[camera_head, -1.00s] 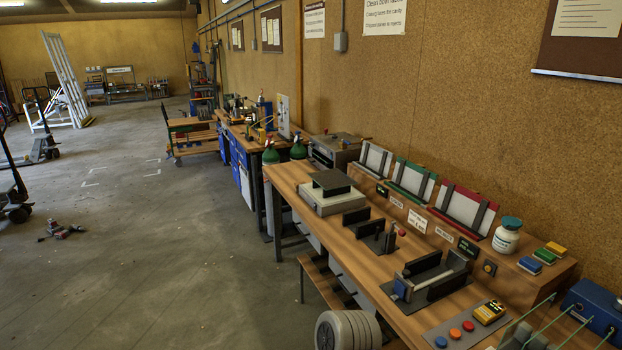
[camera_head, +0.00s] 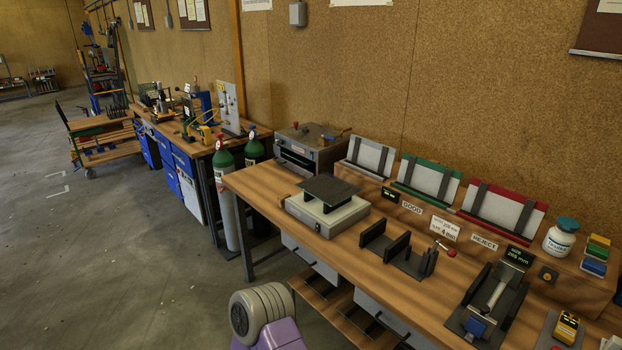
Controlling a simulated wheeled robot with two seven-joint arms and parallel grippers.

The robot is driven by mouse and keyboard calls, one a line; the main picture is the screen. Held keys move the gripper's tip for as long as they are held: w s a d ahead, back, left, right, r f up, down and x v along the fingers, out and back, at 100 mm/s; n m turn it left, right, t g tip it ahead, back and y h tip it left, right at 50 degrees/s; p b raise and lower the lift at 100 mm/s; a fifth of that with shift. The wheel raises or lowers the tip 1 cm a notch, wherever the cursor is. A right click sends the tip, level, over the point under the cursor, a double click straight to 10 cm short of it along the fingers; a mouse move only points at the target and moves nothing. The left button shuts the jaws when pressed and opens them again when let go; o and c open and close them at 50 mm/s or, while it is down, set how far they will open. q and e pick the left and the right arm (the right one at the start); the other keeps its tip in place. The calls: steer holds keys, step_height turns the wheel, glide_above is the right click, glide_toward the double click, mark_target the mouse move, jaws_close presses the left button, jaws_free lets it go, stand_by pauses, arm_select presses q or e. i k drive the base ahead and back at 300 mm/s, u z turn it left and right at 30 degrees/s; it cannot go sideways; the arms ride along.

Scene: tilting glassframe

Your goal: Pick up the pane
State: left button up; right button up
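Three sloped stands at the back of the bench show pale faces behind dark uprights: a grey stand (camera_head: 369,157), a green-edged stand (camera_head: 427,181) and a red-edged stand (camera_head: 503,207). I cannot tell whether the pale faces are panes. Neither of my grippers is in view; only a grey and purple link of my own arm shows at the bottom.
The wooden bench (camera_head: 264,184) carries a scale (camera_head: 327,214), a black slotted holder (camera_head: 398,250), a measuring fixture (camera_head: 490,302) and a white jar (camera_head: 560,239). Open floor (camera_head: 120,260) lies to the left.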

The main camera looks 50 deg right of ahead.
mark_target(329, 189)
steer(key=z, duration=0.7)
steer(key=i, duration=1.35)
steer(key=z, duration=1.25)
